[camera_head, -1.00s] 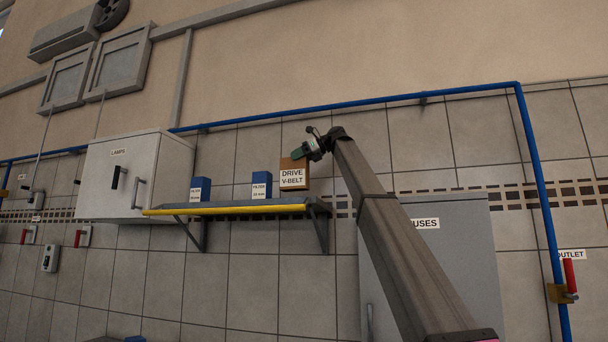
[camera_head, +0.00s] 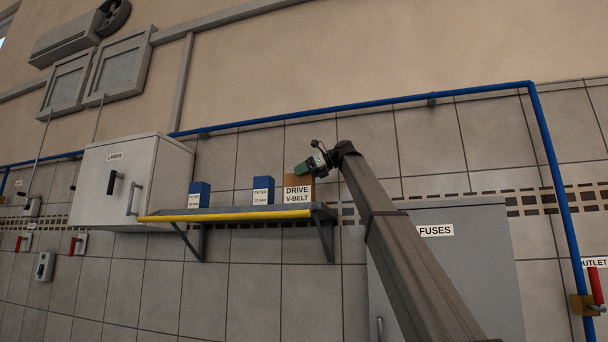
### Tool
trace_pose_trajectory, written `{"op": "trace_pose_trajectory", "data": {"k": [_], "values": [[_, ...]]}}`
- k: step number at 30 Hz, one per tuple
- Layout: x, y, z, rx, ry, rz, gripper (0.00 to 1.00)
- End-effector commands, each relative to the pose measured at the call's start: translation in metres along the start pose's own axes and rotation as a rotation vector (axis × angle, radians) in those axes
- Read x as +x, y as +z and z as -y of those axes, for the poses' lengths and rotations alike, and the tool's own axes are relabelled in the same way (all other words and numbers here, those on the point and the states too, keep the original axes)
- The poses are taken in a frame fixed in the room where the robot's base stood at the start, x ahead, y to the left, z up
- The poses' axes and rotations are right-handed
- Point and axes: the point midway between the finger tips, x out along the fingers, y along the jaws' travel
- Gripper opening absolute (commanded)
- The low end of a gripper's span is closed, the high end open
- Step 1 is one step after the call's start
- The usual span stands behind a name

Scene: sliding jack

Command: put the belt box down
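The belt box (camera_head: 298,195) is a brown carton with a white "DRIVE V-BELT" label. It is at the right end of a wall shelf (camera_head: 225,214) with a yellow front edge. Its base is level with the shelf; I cannot tell whether it bears on it. My gripper (camera_head: 306,167) is at the top right of the box, touching or very close to it. The fingers are small and partly hidden, so I cannot tell whether they are shut on it.
Two blue filter boxes (camera_head: 199,197) (camera_head: 263,191) stand on the shelf to the left. A white "LAMPS" cabinet (camera_head: 120,185) is left of the shelf, and a grey "FUSES" cabinet (camera_head: 455,260) is at the lower right. A blue pipe (camera_head: 400,99) runs above.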

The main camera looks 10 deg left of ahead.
Motion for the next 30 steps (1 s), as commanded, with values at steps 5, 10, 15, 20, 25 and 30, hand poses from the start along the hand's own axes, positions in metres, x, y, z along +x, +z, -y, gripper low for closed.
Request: {"op": "trace_pose_trajectory", "data": {"k": [5,10,15,20,25,30], "values": [[0.000,0.000,0.000,0.000,0.000,0.000,0.79],[-0.001,0.003,0.000,0.000,0.000,0.000,0.79],[-0.021,0.003,0.000,-0.001,-0.001,0.001,0.79],[-0.053,0.002,0.001,0.000,-0.002,0.000,0.79],[-0.087,0.003,0.000,0.000,-0.002,0.000,0.79],[-0.110,0.003,0.000,0.000,-0.001,0.001,0.79]]}}
